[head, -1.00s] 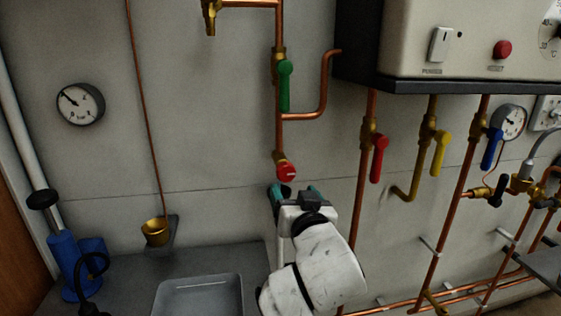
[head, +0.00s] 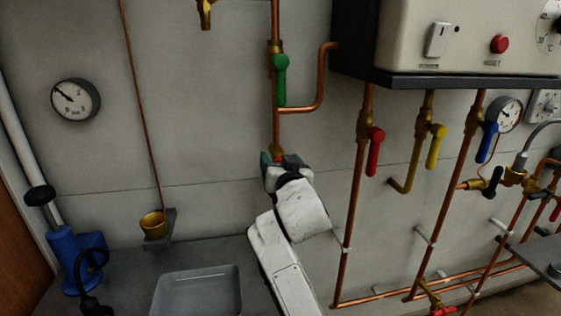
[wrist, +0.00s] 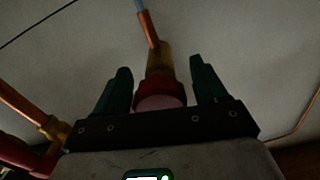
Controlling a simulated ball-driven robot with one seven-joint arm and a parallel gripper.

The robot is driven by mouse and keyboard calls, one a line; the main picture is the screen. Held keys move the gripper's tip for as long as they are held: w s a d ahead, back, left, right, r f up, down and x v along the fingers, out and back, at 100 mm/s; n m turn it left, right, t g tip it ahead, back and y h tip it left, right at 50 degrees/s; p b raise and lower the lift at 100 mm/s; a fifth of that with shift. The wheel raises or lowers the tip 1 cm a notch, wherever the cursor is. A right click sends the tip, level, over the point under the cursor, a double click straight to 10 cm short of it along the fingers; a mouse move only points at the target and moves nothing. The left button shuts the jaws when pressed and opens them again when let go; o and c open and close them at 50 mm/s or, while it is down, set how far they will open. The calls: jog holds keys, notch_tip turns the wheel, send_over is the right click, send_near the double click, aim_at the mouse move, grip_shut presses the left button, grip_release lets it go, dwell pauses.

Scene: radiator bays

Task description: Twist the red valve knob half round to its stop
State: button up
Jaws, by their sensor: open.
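The red valve knob (wrist: 160,101) sits at the end of a brass fitting (wrist: 159,60) on a copper pipe. In the wrist view its round face lies between the two dark green fingers of my gripper (wrist: 161,80). The fingers are open, one on each side, with a gap showing beside the knob. In the head view my gripper (head: 281,160) is at the low end of the vertical pipe (head: 276,131) and hides most of the knob. The knob's pointer mark is not readable.
A green lever (head: 281,80) is on the same pipe above. Red (head: 375,151), yellow (head: 436,147) and blue (head: 487,142) levers hang to the right under the boiler (head: 450,45). A grey tray (head: 197,292) lies below left. The wall left of the gripper is mostly bare.

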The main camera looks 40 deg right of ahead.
jog(key=c, duration=1)
jog(key=shift+c, duration=0.2)
jog(key=shift+f+m+b, duration=0.1)
jog(key=shift+m+b, duration=0.2)
jog(key=shift+b, duration=0.05)
jog(key=m+b, duration=0.3)
jog(key=shift+a+f+m, duration=0.1)
jog(key=shift+m, duration=0.2)
jog(key=m+b, duration=0.3)
jog(key=m, duration=0.1)
jog(key=shift+m, duration=0.3)
jog(key=m+b, duration=0.4)
jog(key=m, duration=0.1)
jog(key=shift+m+b, duration=0.95)
jog(key=shift+m, duration=1.05)
